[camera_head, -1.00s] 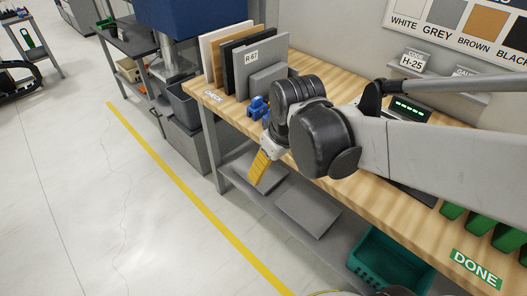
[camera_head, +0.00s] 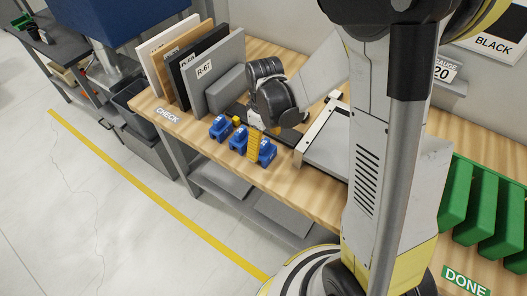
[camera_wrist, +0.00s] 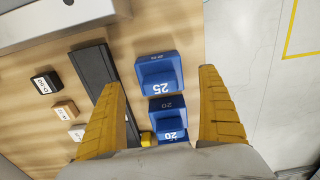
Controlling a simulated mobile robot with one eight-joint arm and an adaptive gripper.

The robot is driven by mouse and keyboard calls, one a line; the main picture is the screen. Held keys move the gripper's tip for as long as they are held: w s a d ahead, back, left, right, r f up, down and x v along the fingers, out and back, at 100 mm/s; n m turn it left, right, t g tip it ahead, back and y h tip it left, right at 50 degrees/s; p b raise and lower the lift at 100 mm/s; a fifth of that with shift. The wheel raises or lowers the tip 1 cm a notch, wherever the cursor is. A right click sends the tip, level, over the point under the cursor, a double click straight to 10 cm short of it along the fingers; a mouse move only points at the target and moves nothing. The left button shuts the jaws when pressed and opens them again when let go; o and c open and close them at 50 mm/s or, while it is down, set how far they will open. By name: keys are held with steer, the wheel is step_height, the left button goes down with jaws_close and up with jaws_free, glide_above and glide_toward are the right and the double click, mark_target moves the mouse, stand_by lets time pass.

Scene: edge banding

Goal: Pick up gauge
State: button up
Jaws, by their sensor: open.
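Several blue gauges stand on the wooden bench in the head view: one at the left (camera_head: 219,127), one in the middle (camera_head: 238,139) and one at the right (camera_head: 266,152). My gripper (camera_wrist: 160,78) is open and empty, pointing down over this row. In the wrist view, a blue gauge marked 25 (camera_wrist: 158,72) lies between the fingertips in the picture. A blue gauge marked 20 (camera_wrist: 168,115) is just nearer the palm. In the head view, a yellow finger partly covers the right gauge. I cannot tell whether it touches any gauge.
Upright panels, including a grey R-67 panel (camera_head: 218,75), stand at the left behind the gauges. A dark rail (camera_wrist: 92,70) runs beside the gauges. Small labelled blocks (camera_wrist: 66,108) lie beyond it. A card reads GAUGE 20 (camera_head: 443,69).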

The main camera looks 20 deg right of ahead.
mark_target(264, 153)
step_height(264, 153, down, 5)
steer(key=shift+f+b, duration=0.1)
steer(key=shift+b, duration=0.85)
steer(key=shift+c, duration=0.3)
steer(key=c, duration=1.4)
